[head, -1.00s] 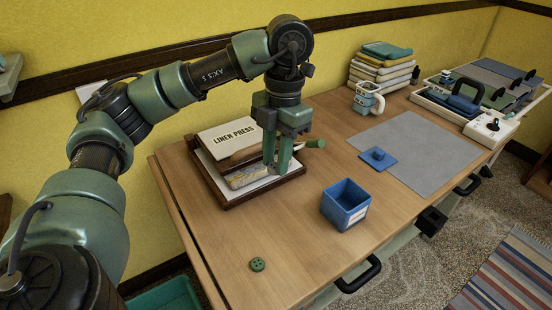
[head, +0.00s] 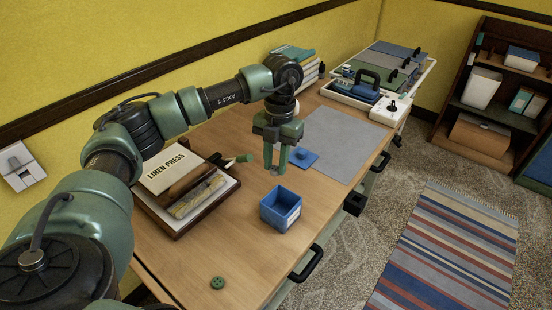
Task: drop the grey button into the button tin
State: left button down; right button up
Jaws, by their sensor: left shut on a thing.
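My left gripper (head: 275,168) is shut on the grey button (head: 274,173), of which only a small grey bit shows between the fingertips. It hangs above the table, just behind the blue button tin (head: 289,217) in the picture. The tin is an open square box with a pale label on its front; its lid is off. The blue lid (head: 308,163) with a knob lies on the table behind the tin, partly behind the gripper. A green button (head: 217,283) lies near the table's front. My right gripper is out of view.
A dark-framed tray (head: 178,229) marked LINEN PRESS, with wooden tools, stands left of the tin. A grey mat (head: 345,140) lies behind right. A white washer unit (head: 385,113) and stacked cloths (head: 311,72) stand farther back. The wooden table (head: 245,245) is clear around the tin.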

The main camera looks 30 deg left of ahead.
aim_at(276, 167)
pick_arm(q)
notch_tip(276, 167, down, 4)
jog(key=b, duration=0.2)
jog(key=shift+f+b, duration=0.15)
jog(key=shift+b, duration=0.25)
jog(key=shift+f+b, duration=0.35)
jog(key=shift+f, duration=0.25)
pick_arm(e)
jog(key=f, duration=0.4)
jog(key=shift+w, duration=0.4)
pick_arm(q)
jog(key=c, duration=1.1)
grip_release()
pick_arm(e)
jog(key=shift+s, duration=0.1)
pick_arm(q)
jog(key=r, duration=0.2)
jog(key=r+b, duration=0.1)
jog(key=r, duration=0.1)
jog(key=w+r, duration=0.1)
jog(key=r, duration=0.1)
jog(key=shift+r, duration=0.25)
jog(key=shift+a+r+b, duration=0.1)
jog(key=shift+r+b, duration=0.2)
jog(key=shift+r, duration=0.4)
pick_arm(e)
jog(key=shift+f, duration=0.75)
